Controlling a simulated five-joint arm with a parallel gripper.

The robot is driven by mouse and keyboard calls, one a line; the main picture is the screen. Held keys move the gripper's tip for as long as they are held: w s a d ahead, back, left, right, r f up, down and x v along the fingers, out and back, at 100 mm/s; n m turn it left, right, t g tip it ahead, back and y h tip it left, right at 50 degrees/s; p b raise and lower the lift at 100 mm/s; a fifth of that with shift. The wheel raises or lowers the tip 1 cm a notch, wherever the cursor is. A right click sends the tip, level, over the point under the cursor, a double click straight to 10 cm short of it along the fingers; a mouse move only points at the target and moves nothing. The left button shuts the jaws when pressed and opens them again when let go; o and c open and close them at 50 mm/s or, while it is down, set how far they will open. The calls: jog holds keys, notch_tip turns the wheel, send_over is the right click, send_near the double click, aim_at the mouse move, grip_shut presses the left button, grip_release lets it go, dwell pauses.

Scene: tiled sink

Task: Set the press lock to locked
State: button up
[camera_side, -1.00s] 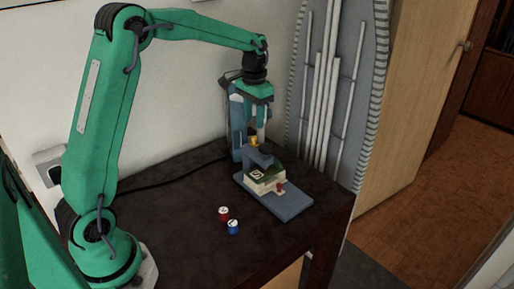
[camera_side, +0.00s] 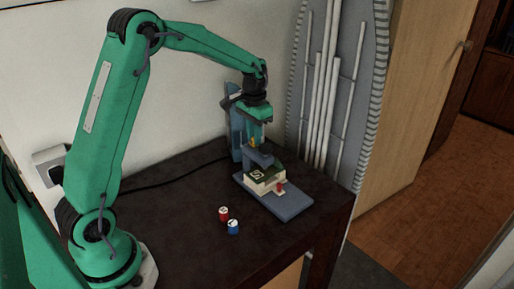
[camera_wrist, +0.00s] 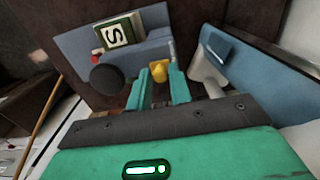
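The press (camera_side: 300,205) is a blue-grey device with a flat base and an upright column (camera_side: 236,135). Its head carries a dark round part (camera_wrist: 107,79). A small yellow piece (camera_wrist: 159,71) sticks up behind that part. A red knob (camera_side: 281,187) is low at the front. Which piece is the lock, and its setting, I cannot tell. My gripper (camera_wrist: 160,80) is open, pointing down, with its green fingers on either side of the yellow piece. It also shows above the press in the side view (camera_side: 255,143). Finger contact is not clear.
A cream and green block marked with an S (camera_side: 259,174) sits on the press base. A red cap (camera_side: 223,213) and a blue cap (camera_side: 233,227) lie on the dark table (camera_side: 180,235) in front. The table edge is close on the right.

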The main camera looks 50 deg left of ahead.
grip_shut()
jog(key=shift+s, duration=1.2)
jog(key=shift+o, duration=2.3)
grip_release()
